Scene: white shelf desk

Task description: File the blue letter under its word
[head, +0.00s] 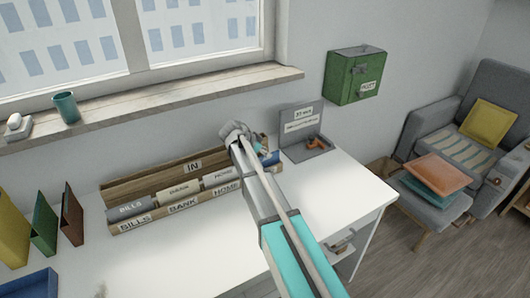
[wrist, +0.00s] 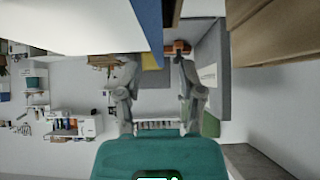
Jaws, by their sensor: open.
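A wooden letter sorter (head: 150,222) stands at the back of the white desk, with an IN label at its rear and BILLS, BANK and HOME labels along its front. A small blue patch (head: 269,158) shows at its right end, partly behind my arm; it may be the blue letter, but no word on it can be read. My gripper (head: 236,132) is above the sorter's right part. In the wrist view its two fingers (wrist: 157,65) are apart with nothing clearly held. A blue edge (wrist: 147,18) lies beyond the left finger there.
A grey sign holder (head: 303,136) with a small orange-brown object stands right of the sorter. A green wall box (head: 354,77) hangs above. Yellow, green and brown upright files (head: 43,230) and a blue tray (head: 28,284) are at left. The desk front is clear.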

